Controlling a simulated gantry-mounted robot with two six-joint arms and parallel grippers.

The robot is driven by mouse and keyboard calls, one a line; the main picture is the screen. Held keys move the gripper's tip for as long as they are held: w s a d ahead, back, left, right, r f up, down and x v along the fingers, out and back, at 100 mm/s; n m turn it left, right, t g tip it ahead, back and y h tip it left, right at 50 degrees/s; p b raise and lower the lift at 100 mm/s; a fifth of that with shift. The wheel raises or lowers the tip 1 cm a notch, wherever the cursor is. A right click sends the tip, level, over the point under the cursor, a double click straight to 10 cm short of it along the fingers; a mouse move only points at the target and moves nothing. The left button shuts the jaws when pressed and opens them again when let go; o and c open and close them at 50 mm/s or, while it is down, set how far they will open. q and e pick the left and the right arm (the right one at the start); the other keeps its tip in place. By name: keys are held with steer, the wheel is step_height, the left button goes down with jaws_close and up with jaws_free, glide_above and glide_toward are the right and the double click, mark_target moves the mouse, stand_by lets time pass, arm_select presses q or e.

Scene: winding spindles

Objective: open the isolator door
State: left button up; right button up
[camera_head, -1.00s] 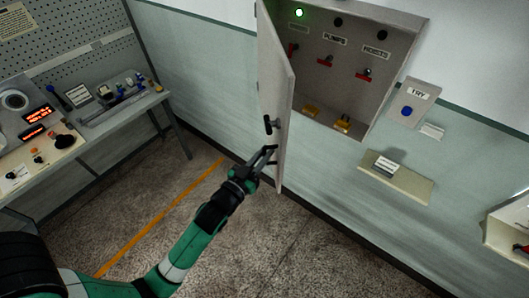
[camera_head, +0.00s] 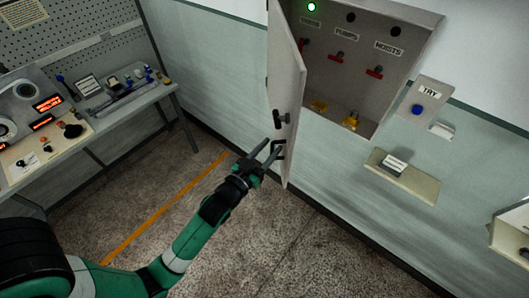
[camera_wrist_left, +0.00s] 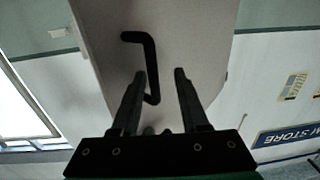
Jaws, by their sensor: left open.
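The isolator door (camera_head: 287,85) is a pale grey panel standing ajar at the left side of the isolator cabinet (camera_head: 375,115). The cabinet's inside shows, with red switches and yellow parts. The door carries a black handle (camera_head: 280,118). In the left wrist view a bent black bar handle (camera_wrist_left: 150,55) stands on the door (camera_wrist_left: 185,35). My left gripper (camera_head: 271,152) is open at the lower part of the door. In the wrist view its fingers (camera_wrist_left: 158,85) lie either side of the handle's lower end; contact cannot be told. My right gripper is not in view.
A control bench (camera_head: 130,105) with displays and small parts stands at the left. A box with a blue button (camera_head: 417,110) and a small shelf (camera_head: 410,180) are on the wall right of the cabinet. The floor (camera_head: 240,245) below is clear.

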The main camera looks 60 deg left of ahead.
arm_select(q)
steer(key=b+v, duration=0.2)
steer(key=v, duration=0.9)
steer(key=shift+s+b, duration=0.2)
steer(key=shift+b, duration=0.15)
